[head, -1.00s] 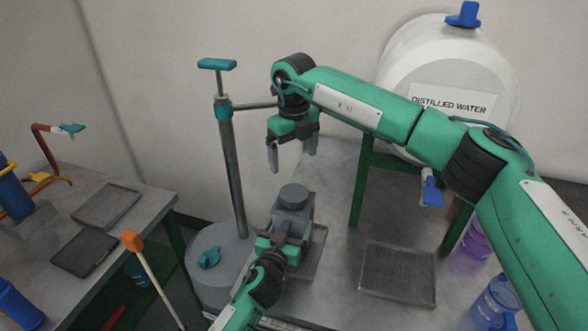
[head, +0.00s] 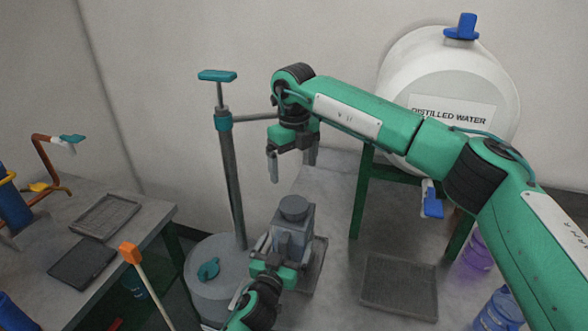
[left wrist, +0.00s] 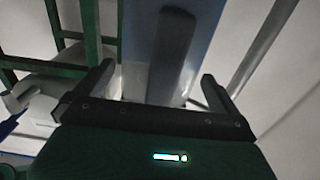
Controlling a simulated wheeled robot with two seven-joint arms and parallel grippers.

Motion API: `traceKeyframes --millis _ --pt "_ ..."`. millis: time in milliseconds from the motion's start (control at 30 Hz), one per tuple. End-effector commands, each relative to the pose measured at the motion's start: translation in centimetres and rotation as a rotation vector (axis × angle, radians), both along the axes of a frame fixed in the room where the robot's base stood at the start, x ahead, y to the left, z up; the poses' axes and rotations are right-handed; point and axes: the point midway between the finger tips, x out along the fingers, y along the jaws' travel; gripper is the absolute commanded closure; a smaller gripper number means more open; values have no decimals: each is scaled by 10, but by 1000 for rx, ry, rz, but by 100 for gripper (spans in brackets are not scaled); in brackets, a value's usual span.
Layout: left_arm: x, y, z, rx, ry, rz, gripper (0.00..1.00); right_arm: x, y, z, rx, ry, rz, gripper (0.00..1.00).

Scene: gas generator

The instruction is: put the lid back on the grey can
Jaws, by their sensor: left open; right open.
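The grey can (head: 308,222) stands upright on the grey table near the middle of the head view. A round dark grey lid (head: 293,206) sits on its top and looks level; I cannot tell whether it is tight. My left gripper (head: 281,250) is open at the near side of the can, below the lid. In the left wrist view the can's blue-grey side (left wrist: 143,40) and a dark upright handle (left wrist: 172,55) lie beyond and between the open fingers, seemingly untouched. My right gripper (head: 292,166) is open and empty, pointing down above and behind the can.
A pump with a teal handle (head: 217,76) rises from a grey drum left of the can. A white distilled water tank (head: 410,75) stands at the back right. A dark tray (head: 399,286) and bottles are at the right. An orange-tipped stick (head: 130,253) stands at the left.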

Motion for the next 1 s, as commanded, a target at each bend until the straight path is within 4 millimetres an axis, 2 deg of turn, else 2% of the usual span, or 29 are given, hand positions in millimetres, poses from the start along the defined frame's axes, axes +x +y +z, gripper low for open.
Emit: traceKeyframes --millis 200,500,700,1000 --pt "-45 15 -3 -1 3 1 0 0 0 -10 0 0 0 7" --pt "-89 29 -2 0 2 0 0 0 0 -18 0 0 0 7" --pt "-101 33 -1 1 1 0 0 0 0 -19 0 0 0 7" --pt "-102 33 0 1 1 0 0 0 0 -19 0 0 0 7"
